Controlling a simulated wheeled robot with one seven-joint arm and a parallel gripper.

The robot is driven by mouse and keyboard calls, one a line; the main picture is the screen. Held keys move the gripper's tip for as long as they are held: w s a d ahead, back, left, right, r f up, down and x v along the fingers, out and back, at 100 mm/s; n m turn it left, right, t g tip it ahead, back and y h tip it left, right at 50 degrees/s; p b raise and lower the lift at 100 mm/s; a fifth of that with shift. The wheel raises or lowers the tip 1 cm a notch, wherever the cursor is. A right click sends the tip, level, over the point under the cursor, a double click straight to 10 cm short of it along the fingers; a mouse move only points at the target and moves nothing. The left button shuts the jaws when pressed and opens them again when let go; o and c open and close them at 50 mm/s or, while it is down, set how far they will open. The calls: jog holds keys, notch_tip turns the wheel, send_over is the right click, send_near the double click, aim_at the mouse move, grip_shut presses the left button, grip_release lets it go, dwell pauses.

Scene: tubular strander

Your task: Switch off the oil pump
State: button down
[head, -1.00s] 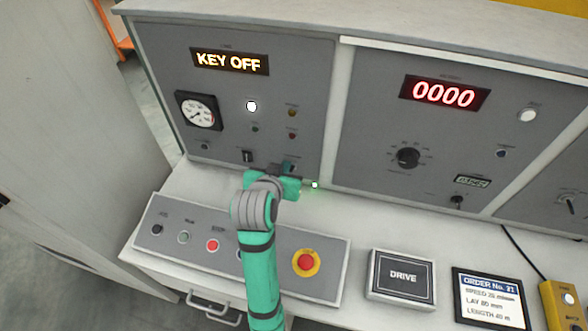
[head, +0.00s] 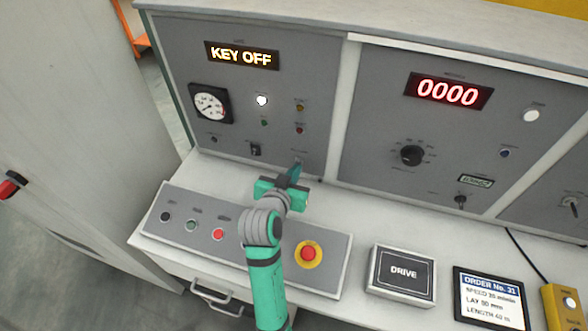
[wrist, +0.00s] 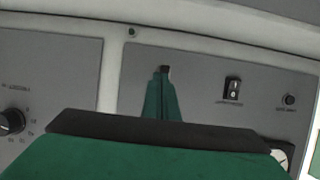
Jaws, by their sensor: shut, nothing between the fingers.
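My gripper (head: 296,174) is shut, its teal fingertips close to the lower right part of the left grey panel (head: 312,130). The wrist view shows the shut fingers (wrist: 163,92) over that panel. A small dark control (wrist: 165,69) shows just beyond their tips and is mostly hidden; I cannot tell whether they touch it. The labels are too small to read.
The panel holds a lit KEY OFF display (head: 241,55), a gauge (head: 210,104) and a lit white lamp (head: 261,100). Below my arm is a button box (head: 175,237) with a red emergency button (head: 308,253). A DRIVE box (head: 402,273) lies to the right.

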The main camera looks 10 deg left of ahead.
jog(key=shift+a+r, duration=0.25)
jog(key=shift+r, duration=0.1)
jog(key=shift+a+r, duration=0.1)
jog(key=shift+r, duration=0.5)
